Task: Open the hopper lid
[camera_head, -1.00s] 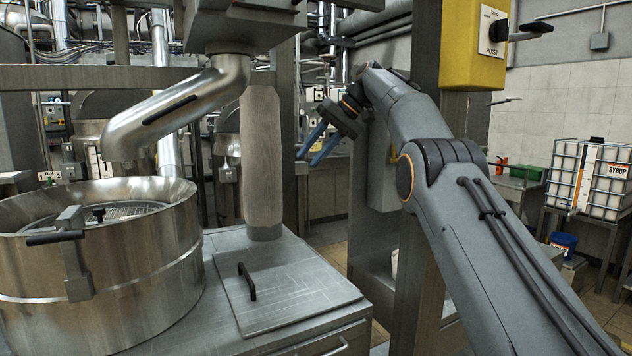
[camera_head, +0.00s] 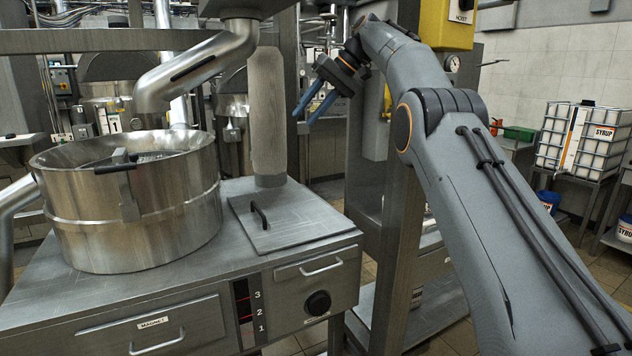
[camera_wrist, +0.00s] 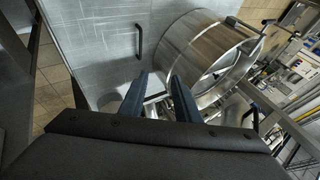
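The flat square steel lid (camera_head: 290,220) lies on the steel counter, right of the round steel vessel (camera_head: 130,205). It looks closed, with a black bar handle (camera_head: 259,214) near its left side. The handle also shows in the wrist view (camera_wrist: 139,41), above and ahead of my fingers. My gripper (camera_head: 308,107) is in the air above and behind the lid, clear of it. Its two blue fingers are apart with nothing between them, as the wrist view (camera_wrist: 158,95) also shows.
A pale sleeve (camera_head: 266,115) comes down to the counter behind the lid. A bent steel pipe (camera_head: 195,68) hangs over the vessel. A steel post (camera_head: 398,230) stands right of the counter. Drawers and a black knob (camera_head: 318,302) are on the counter's front.

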